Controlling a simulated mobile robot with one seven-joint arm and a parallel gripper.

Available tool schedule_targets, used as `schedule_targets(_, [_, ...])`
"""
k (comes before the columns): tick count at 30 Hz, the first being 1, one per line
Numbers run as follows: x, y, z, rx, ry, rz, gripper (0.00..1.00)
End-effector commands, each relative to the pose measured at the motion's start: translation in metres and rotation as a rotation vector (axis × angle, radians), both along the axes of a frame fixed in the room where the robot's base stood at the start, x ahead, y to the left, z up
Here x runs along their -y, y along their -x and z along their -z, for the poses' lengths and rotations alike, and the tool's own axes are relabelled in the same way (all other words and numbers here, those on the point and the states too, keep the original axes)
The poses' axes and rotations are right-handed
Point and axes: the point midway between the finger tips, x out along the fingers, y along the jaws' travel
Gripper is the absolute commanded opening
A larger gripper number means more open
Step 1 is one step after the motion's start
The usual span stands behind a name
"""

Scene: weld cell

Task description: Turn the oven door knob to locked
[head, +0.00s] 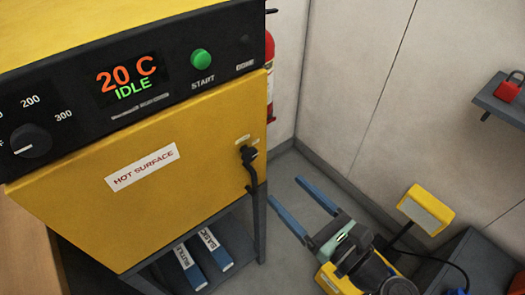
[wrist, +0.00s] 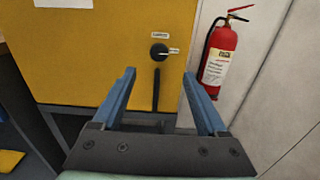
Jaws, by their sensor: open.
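The yellow oven door (head: 150,190) is shut and carries a "HOT SURFACE" label. Its small black door knob (head: 248,153) is near the right edge, with a dark vertical handle (head: 252,178) below it. In the wrist view the knob (wrist: 159,53) has a pale mark on its right side and a small label above it, too small to read. My gripper (head: 285,189) is open and empty, its blue fingers pointing toward the oven, to the right of and below the knob. In the wrist view the knob is ahead, just above the gap between the fingertips (wrist: 159,73).
The panel above the door has a dial (head: 31,140), a display (head: 127,80) reading 20 C IDLE and a green START button (head: 201,59).

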Motion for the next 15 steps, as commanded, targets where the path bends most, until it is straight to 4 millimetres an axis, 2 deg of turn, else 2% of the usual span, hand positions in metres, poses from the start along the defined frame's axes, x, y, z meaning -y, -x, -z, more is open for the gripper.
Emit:
schedule_targets(9, [-0.040,-0.054,-0.001,0.004,0.004,-0.004,0.76])
schedule_targets(15, [-0.059,-0.081,-0.001,0.004,0.004,-0.002,0.76])
